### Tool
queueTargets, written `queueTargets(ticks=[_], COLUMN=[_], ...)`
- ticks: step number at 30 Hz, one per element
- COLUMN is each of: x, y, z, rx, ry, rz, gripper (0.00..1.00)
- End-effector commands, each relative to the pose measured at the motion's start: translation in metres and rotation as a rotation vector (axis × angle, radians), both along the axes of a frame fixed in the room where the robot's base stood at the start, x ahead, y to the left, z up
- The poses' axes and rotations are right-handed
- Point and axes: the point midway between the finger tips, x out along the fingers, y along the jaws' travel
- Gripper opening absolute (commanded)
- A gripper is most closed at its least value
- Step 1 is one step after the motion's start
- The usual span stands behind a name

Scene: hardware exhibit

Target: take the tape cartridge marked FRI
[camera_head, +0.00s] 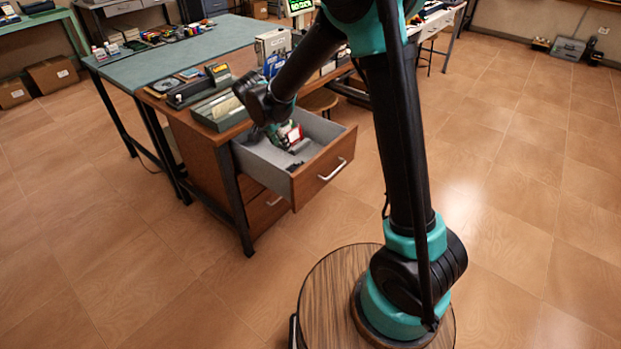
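The top drawer (325,172) of the wooden desk is pulled open. My arm reaches down over it, and my gripper (288,139) is low inside or just above the drawer. A small red and white item (295,134) shows right at the gripper; I cannot tell whether it is held. Small dark items (294,166) lie on the drawer floor nearer the front. No FRI marking is readable at this size, so I cannot tell which item is the tape cartridge. The fingers are too small and partly hidden to judge.
The tiled floor at right is clear.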

Motion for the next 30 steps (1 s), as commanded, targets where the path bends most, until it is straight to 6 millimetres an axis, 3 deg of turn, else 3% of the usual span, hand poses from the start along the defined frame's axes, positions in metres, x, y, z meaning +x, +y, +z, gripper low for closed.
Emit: queueTargets(ticks=[5, 21, 30], x=[0.004, 0.034, 0.039], y=[0.01, -0.015, -0.02], z=[-0.011, -0.1, -0.12], rx=[-0.001, -0.001, 0.0], ry=[-0.009, -0.009, -0.009], rz=[-0.02, -0.02, -0.02], gripper=[0.38, 0.38, 0.38])
